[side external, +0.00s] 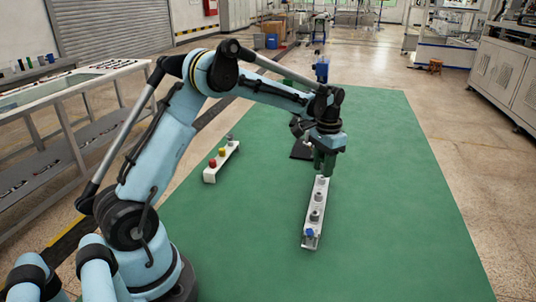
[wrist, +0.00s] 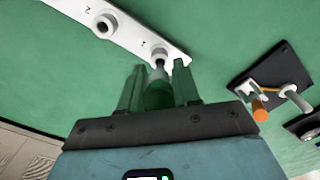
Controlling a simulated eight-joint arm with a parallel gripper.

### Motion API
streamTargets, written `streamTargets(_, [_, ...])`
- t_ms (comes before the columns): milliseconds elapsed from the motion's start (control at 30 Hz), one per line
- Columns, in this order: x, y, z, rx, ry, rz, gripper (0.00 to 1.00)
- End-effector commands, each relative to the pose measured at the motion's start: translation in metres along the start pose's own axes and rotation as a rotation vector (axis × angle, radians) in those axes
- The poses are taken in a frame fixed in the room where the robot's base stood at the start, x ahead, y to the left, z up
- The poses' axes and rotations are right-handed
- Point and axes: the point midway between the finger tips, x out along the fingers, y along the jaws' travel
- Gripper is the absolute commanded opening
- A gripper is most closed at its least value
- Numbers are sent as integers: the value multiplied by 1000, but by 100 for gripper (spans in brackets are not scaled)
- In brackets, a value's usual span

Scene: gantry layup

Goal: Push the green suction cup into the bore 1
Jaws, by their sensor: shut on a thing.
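The green suction cup (wrist: 158,95) is between the two green fingers of my gripper (wrist: 160,84), which is shut on it. Its pale narrow tip points at bore 1 (wrist: 160,52), a raised round collar beside the printed "1" on the white rail (wrist: 135,33). The tip overlaps the collar in the wrist view; I cannot tell how far it is in. In the side view my gripper (side external: 325,163) points down over the far end of the white rail (side external: 308,240). The green cup cannot be made out there against the fingers.
Bore 2 (wrist: 105,23) is an empty collar farther along the rail. A second white rack (side external: 209,176) holds red, yellow and grey pieces. A black plate with fittings (wrist: 272,75) lies to the right.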

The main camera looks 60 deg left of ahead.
Motion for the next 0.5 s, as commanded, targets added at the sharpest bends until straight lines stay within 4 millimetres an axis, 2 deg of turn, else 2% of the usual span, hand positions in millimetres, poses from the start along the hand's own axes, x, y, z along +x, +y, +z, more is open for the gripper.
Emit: streamTargets(500, [12,0,0,0,0,0,0])
